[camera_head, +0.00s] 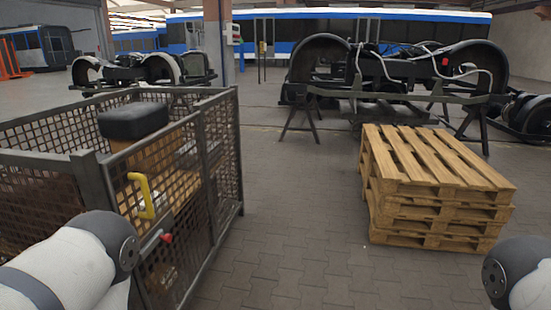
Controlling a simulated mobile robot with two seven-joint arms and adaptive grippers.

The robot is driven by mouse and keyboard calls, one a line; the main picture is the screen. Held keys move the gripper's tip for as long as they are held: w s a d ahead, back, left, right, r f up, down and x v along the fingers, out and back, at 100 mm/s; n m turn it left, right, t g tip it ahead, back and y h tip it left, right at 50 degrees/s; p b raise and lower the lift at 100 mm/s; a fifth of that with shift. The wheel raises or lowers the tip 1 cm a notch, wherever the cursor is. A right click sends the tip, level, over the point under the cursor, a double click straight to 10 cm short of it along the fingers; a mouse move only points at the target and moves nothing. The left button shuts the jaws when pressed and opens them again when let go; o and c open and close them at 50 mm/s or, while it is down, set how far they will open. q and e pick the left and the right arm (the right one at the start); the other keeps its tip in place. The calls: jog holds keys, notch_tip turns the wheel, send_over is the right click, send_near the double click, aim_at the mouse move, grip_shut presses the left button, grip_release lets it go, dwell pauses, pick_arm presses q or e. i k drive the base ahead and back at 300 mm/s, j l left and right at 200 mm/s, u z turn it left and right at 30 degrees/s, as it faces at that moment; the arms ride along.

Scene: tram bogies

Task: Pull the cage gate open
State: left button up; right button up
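The mesh cage (87,161) stands at the left, with a dark grey metal frame. Its gate (187,205) is the mesh panel facing right and toward me, and it looks closed in its frame. A yellow handle (146,195) sits on the gate. A small red knob (167,238) is below and right of the handle. My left arm comes in at the lower left, close in front of the gate; its gripper is out of view. Only a joint of my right arm shows at the lower right edge; that gripper is out of view too.
A stack of wooden pallets (436,188) stands at the right. A bogie (400,75) rests on trestles behind it, and another bogie (142,70) stands behind the cage. The paved floor (290,220) between cage and pallets is clear. A dark-topped object (133,121) is inside the cage.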

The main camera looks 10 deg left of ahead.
aim_at(166, 222)
jog(key=u, duration=1.1)
